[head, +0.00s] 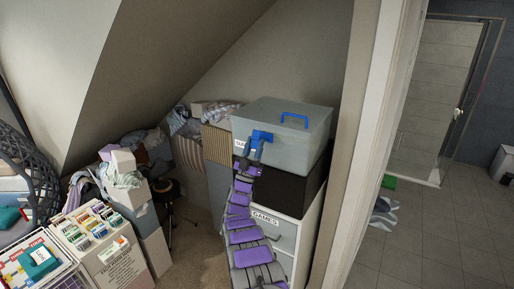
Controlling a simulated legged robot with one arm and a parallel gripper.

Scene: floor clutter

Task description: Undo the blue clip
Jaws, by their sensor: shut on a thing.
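The blue clip (262,135) is on the front face of a translucent grey lidded box (295,155), just below the lid's edge. The lid looks closed and has a blue handle (294,119) on top. My gripper (256,146) is at the clip, with its fingers shut on it.
The box stands on a black box (295,190), above a white drawer unit labelled GAMES (283,232). Cluttered boxes and cloth (125,185) fill the left under a sloped ceiling. A wall edge (365,150) stands close on the right, with tiled floor beyond.

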